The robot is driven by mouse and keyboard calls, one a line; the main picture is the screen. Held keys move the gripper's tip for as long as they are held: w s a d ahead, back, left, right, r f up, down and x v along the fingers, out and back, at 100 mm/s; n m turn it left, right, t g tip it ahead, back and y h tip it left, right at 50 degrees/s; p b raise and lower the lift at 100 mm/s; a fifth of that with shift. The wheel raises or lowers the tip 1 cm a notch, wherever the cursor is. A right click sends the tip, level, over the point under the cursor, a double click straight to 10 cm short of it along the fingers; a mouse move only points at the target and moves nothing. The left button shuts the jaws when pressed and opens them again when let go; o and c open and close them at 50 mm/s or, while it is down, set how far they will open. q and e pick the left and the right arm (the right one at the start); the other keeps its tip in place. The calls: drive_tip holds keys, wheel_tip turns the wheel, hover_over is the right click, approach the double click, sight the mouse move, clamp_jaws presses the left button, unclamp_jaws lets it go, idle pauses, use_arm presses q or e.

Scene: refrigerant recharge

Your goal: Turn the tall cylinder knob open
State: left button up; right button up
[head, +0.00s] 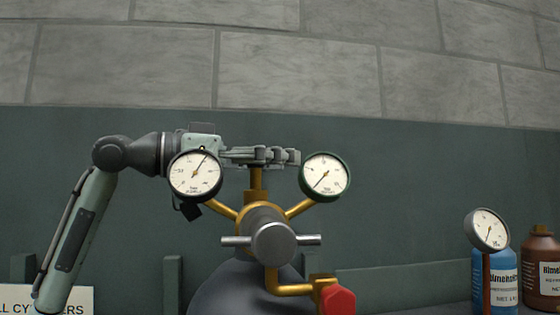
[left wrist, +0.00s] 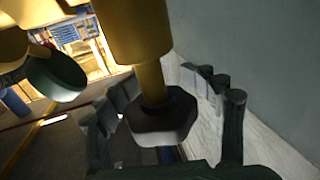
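The tall cylinder (head: 235,292) is grey and stands in the middle of the head view, with brass fittings on top. My left gripper (head: 285,156) reaches in from the left, level, behind the left gauge, at the top of the upright brass stem (head: 257,180). In the left wrist view, a dark faceted knob (left wrist: 160,128) on the brass stem sits between the fingers of my left gripper (left wrist: 170,118). A gap shows between the knob and the right finger; the left finger is close to it, and contact is unclear. The fingers hide the knob in the head view. My right gripper is out of view.
A white-faced left gauge (head: 195,176) and a right gauge (head: 325,176) flank the stem. Below are a silver cross handle (head: 273,243) and a red knob (head: 338,300). At right stand a small gauge (head: 487,229), a blue bottle (head: 503,283) and a brown bottle (head: 541,270).

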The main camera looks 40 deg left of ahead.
use_arm(q)
drive_tip(key=v, duration=1.2)
idle(0.6)
